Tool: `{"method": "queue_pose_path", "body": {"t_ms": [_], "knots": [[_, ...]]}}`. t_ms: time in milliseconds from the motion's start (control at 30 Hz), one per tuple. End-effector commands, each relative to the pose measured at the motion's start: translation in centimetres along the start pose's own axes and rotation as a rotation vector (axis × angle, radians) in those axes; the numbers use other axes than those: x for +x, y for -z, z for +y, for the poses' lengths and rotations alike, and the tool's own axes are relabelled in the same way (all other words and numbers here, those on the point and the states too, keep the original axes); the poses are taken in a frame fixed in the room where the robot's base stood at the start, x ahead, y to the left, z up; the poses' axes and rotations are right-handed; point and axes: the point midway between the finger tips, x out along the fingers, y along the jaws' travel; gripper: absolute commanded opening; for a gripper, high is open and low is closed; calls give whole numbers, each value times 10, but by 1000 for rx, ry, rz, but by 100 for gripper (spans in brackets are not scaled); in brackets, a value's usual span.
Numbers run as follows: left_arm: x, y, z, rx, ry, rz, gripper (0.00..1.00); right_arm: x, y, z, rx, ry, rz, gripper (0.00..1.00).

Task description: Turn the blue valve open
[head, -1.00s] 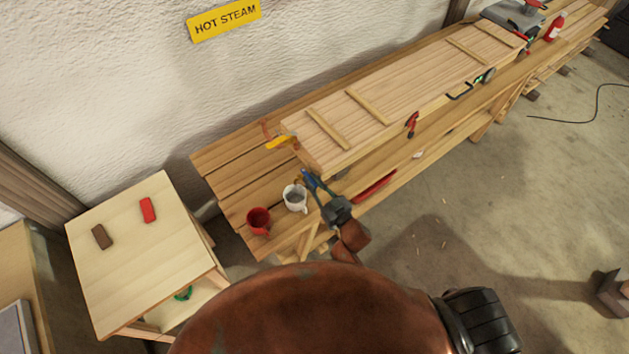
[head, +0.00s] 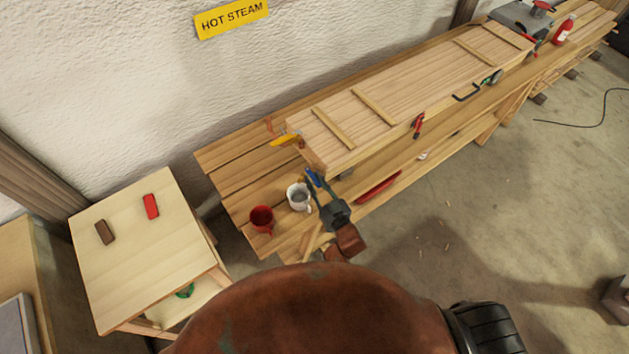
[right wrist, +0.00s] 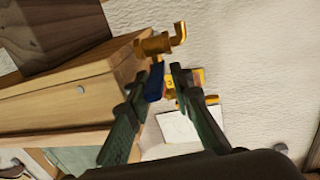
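The blue valve handle (head: 313,177) is at the near left end of the long wooden box, partly hidden by my right gripper (head: 315,187). In the right wrist view the blue handle (right wrist: 155,84) hangs below a brass valve body (right wrist: 158,45) at the box's end. The fingers of my right gripper (right wrist: 155,78) stand apart, with the handle between them, close to the left finger. I cannot tell whether they touch it. My left gripper is not in view.
A white mug (head: 298,198) and a red mug (head: 262,219) stand on the bench beside my right gripper. A yellow-handled fitting (head: 285,140) sits at the box's left end. A small table (head: 140,250) with brown and red blocks stands at left.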

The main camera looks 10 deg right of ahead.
Motion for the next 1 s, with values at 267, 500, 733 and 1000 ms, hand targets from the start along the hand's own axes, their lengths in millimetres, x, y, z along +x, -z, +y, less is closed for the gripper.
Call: {"method": "queue_pose_path", "body": {"t_ms": [267,500,733,1000], "knots": [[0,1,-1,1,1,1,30,-29,-2,1,0,-1,-3,20],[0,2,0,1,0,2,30,-80,-1,0,1,0,-2,20],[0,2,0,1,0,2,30,-112,-1,0,0,0,-2,20],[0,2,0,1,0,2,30,-120,0,0,0,1,1,20]]}}
